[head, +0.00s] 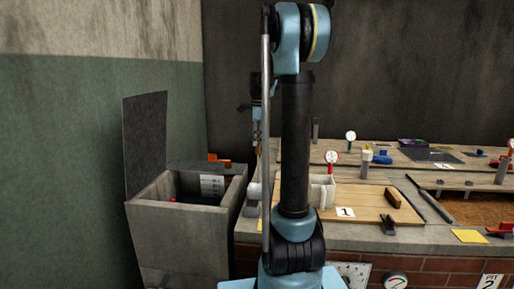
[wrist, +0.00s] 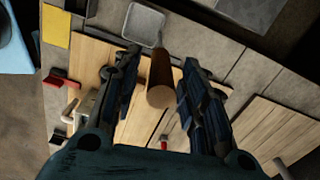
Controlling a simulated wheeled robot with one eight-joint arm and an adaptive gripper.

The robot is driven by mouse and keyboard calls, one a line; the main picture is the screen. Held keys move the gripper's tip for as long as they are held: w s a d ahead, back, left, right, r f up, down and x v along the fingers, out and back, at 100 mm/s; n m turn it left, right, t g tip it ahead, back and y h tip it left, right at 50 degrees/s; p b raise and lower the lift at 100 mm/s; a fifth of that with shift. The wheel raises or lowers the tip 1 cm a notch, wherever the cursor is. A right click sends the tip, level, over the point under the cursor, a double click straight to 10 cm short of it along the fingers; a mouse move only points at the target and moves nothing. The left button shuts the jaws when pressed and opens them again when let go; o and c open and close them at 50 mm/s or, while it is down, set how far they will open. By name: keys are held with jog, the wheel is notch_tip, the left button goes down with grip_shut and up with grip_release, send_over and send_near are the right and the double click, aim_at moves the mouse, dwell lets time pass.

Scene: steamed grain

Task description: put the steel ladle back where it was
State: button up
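In the wrist view, a brown cylindrical handle (wrist: 160,82) lies between my fingers, its near end towards the camera. A grey, square-looking cup (wrist: 143,25) shows beyond it; it looks like the steel ladle's bowl, though I cannot see clearly how the two join. My gripper (wrist: 160,62) has its fingers spread on either side of the handle, with a visible gap on the left side and a narrower one on the right. In the head view my arm hides most of this area, and I cannot make out the ladle there.
A grey open bin (head: 185,225) with a raised lid (head: 146,143) stands left of the counter. A wooden board (head: 355,203) with a "1" card (head: 345,212) and a brown block (head: 391,197) lies on the counter. A yellow square (head: 470,236) lies near its front edge. Gauges stand behind.

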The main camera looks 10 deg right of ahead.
notch_tip(320, 180, up, 8)
jog(key=shift+r, duration=0.2)
jog(key=s+f+n+t, duration=0.1)
jog(key=s+f+n, duration=0.35)
jog(key=s, duration=0.65)
jog(key=s+f+n, duration=0.4)
jog(key=s+n, duration=0.2)
jog(key=s, duration=0.5)
jog(key=s+a+f+n+t, duration=0.1)
jog(key=s+f+n, duration=0.8)
jog(key=s+f, duration=0.7)
jog(key=shift+s+a+f+n, duration=0.25)
jog(key=shift+s+f+n, duration=0.1)
jog(key=shift+f, duration=0.35)
jog(key=shift+w+f, duration=0.2)
jog(key=shift+w, duration=0.3)
